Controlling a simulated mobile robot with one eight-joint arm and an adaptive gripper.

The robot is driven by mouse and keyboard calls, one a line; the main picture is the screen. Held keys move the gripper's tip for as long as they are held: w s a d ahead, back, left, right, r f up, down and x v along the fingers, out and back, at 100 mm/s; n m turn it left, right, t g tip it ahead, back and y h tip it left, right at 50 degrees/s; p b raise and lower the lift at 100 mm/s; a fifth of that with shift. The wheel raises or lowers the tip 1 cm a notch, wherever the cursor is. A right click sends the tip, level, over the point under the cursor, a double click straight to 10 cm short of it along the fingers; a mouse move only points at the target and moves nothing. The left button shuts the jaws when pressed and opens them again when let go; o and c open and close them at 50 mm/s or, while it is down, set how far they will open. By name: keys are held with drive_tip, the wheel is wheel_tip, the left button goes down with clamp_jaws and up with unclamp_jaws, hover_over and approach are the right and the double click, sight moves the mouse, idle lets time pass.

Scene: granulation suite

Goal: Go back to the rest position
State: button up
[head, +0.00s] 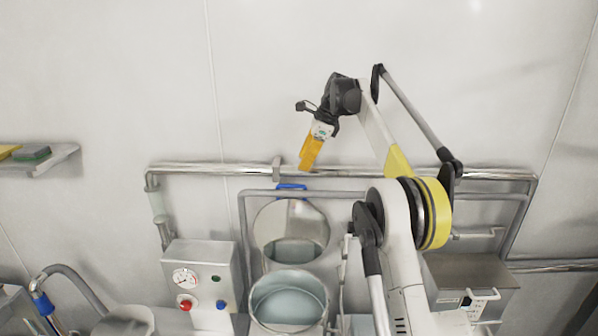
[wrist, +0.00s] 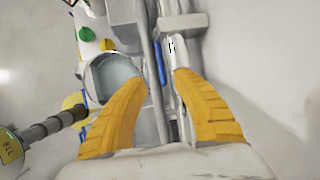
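My gripper (head: 308,166) is raised in front of the pale wall, above the pipes and the steel vessels, with its orange fingers pointing down. In the wrist view, the two orange fingers (wrist: 163,80) stand apart with a clear gap between them. The gripper is open and nothing is held. A blue handle (wrist: 160,62) shows in that gap, in the background beyond the fingers. My arm is bent, with its elbow to the right of the gripper in the head view.
An open steel vessel (head: 289,320) with pale contents stands below. A blue handle (head: 291,187) sits by the horizontal pipe (head: 220,168). A control box (head: 200,268) with gauge and buttons is left; a metal box (head: 460,270) is right. A shelf (head: 60,158) is far left. The upper wall area is clear.

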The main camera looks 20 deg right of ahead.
drive_tip(key=shift+s+d+r, duration=0.1)
drive_tip(key=shift+r, duration=0.15)
drive_tip(key=shift+f, duration=0.1)
drive_tip(key=s+a+f+n+t+h+b, duration=0.1)
drive_tip(key=s+a+f+n+b, duration=0.1)
drive_tip(key=s+f+n+b, duration=0.45)
drive_tip(key=s+a+f+n+h+b, duration=0.15)
drive_tip(key=s+f+b, duration=0.25)
drive_tip(key=s+b, duration=0.55)
drive_tip(key=s+a+f+n+t+b, duration=0.15)
drive_tip(key=s+f+n+b, duration=0.35)
drive_tip(key=s, duration=0.5)
drive_tip(key=s+f+n+b, duration=0.4)
drive_tip(key=s+f+b, duration=0.2)
drive_tip(key=s+f, duration=0.4)
drive_tip(key=s+a+f+n+t+h+b, duration=0.1)
drive_tip(key=s+f+n+b, duration=0.3)
drive_tip(key=f, duration=1.4)
drive_tip(key=s+b, duration=0.3)
drive_tip(key=s, duration=0.4)
drive_tip(key=shift+a+b, duration=0.3)
